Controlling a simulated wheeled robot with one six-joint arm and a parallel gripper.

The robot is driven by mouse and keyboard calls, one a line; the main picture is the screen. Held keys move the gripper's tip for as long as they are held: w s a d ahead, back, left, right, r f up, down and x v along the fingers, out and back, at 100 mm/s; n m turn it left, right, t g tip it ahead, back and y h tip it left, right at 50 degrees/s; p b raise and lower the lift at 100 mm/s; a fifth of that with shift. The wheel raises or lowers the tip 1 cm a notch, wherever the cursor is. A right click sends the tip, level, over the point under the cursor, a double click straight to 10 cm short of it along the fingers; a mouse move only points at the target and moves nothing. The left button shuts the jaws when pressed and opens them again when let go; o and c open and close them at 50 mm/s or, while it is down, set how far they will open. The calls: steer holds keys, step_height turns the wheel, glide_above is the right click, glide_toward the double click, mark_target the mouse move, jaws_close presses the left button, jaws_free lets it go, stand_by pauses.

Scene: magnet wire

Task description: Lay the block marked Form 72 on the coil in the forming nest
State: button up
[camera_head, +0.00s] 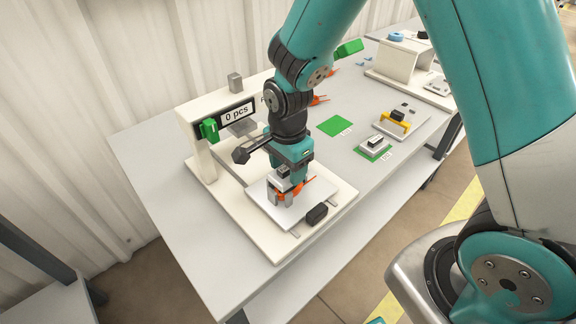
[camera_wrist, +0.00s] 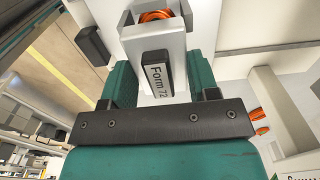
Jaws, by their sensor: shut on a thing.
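I cannot tell whether the block touches the coil.
A white frame with a "0 pcs" display (camera_head: 237,113) and green part (camera_head: 208,130) stands close behind-left. A black knob (camera_head: 317,213) sits at the plate's front. Another block (camera_head: 375,141) stands on a green pad to the right. An empty green pad (camera_head: 334,125) lies further back.

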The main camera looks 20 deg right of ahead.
steer(key=shift+f+b, duration=0.65)
steer(key=shift+f, duration=0.3)
steer(key=o, duration=1.2)
steer(key=shift+c, duration=0.2)
steer(key=shift+r, duration=0.1)
step_height(320, 180, up, 5)
steer(key=p, duration=0.4)
steer(key=shift+p, duration=0.4)
step_height(320, 180, up, 17)
steer(key=shift+r+p, duration=0.2)
steer(key=shift+p, duration=0.2)
